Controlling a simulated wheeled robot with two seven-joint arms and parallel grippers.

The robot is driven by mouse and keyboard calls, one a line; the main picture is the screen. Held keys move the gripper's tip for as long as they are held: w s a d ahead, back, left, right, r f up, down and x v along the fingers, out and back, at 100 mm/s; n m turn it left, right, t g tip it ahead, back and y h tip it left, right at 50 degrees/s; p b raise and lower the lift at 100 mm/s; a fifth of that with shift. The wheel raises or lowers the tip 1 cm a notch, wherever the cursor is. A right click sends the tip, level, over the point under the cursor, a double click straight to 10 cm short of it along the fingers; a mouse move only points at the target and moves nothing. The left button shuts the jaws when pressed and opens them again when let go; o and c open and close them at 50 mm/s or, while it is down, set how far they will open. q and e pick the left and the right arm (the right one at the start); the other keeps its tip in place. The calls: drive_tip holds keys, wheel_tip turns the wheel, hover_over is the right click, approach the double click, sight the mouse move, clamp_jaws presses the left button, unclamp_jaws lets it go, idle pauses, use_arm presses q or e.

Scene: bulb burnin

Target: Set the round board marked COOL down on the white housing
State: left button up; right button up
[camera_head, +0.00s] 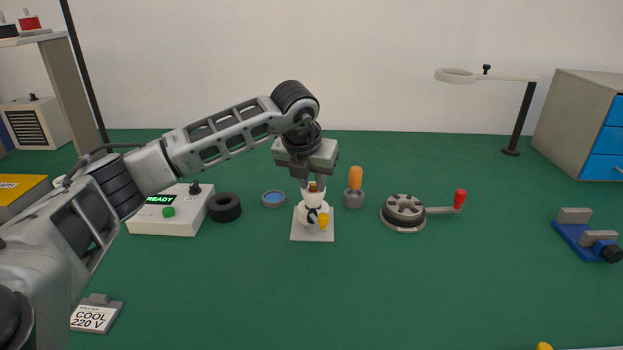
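My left gripper (313,184) points down over the white housing (312,213), in the middle of the table. The housing is a small white cup shape with dark marks, standing on a pale square plate (300,234). A small brownish-orange piece (313,187) shows between the fingertips, right at the housing's top. I cannot tell whether this is the round board, or whether the fingers grip it. No round board marked COOL can be read. A small yellow bulb-like piece (323,220) is at the front of the housing. My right gripper is not in view.
A COOL 220 V card (95,316) stands at the lower left. A READY box (165,218), black ring (225,207), blue-centred dish (273,199), orange-handled tool (355,185) and cranked reel (404,213) surround the housing. The front table is largely clear.

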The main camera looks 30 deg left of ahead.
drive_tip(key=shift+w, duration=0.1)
use_arm(q)
drive_tip(key=shift+r, duration=0.3)
drive_tip(key=v, duration=1.5)
drive_tip(key=shift+s, duration=0.25)
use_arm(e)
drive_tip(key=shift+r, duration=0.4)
use_arm(q)
drive_tip(key=shift+d+r, duration=0.1)
drive_tip(key=shift+r, duration=0.05)
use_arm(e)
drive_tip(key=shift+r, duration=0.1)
